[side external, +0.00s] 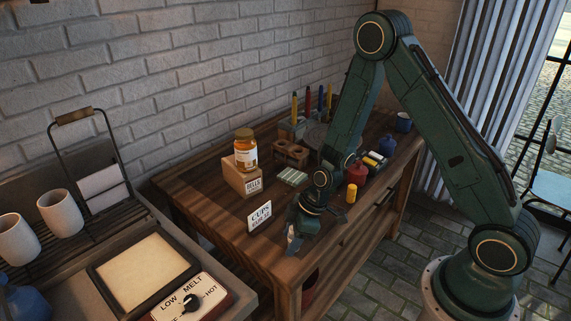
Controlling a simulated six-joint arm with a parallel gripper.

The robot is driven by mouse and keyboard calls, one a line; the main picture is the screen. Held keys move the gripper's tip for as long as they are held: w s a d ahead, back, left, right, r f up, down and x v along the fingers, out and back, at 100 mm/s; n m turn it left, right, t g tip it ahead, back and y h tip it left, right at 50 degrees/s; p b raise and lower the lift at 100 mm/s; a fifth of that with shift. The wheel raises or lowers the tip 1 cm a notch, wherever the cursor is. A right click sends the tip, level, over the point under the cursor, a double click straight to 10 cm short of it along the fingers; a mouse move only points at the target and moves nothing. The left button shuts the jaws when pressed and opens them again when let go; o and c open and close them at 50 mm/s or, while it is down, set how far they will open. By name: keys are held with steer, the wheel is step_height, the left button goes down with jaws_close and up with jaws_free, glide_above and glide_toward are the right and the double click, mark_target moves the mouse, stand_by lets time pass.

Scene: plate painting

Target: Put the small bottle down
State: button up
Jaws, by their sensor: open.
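My gripper (291,238) points down close above the wooden table (215,220), near its front edge, just right of a white "CUPS" sign (260,217). Its jaws are open and small in the picture; I cannot make out anything between them. A squat red bottle (357,173) stands to the right of my gripper, with a small yellow cylinder (351,194) in front of it. A blue bottle (387,146) stands farther back. Which one is the small bottle I cannot tell.
An amber jar (245,153) stands on a wooden block (243,178). A striped pad (293,177), a wooden holder (292,155) and brushes (308,101) are behind my gripper. A framed warming tray (147,273) is at the left. The table's left part is clear.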

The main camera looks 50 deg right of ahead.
steer(key=v, duration=1.2)
stand_by(0.7)
steer(key=s+r+m+t+h, duration=0.2)
steer(key=s+r+m, duration=0.7)
steer(key=s+r, duration=0.9)
step_height(320, 180, up, 3)
steer(key=shift+s+a+r+h, duration=0.1)
steer(key=shift+s+a+h, duration=0.1)
steer(key=shift+h, duration=0.4)
